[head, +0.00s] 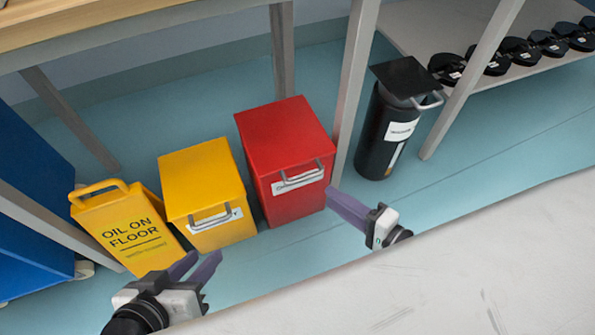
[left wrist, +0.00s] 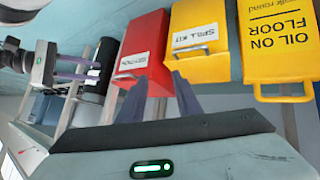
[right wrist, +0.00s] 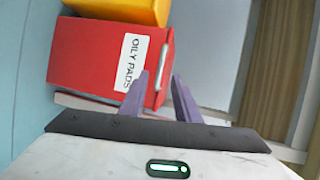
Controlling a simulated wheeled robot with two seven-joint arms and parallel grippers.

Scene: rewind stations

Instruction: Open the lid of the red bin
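The red bin (head: 292,205) stands on the floor between the yellow bin and a table leg, its red lid (head: 283,133) shut. A grey bar handle (head: 300,180) and a white label are on its front. My right gripper (head: 340,203) is open and empty, just right of the handle and apart from it. My left gripper (head: 205,257) is open and empty, in front of the yellow bin.
A yellow spill kit bin (head: 203,180) stands left of the red one, with a yellow "OIL ON FLOOR" sign (head: 125,230) beyond it. A black canister (head: 388,125) stands to the right. Table legs (head: 352,90) flank the red bin. A pale surface (head: 470,270) fills the lower right.

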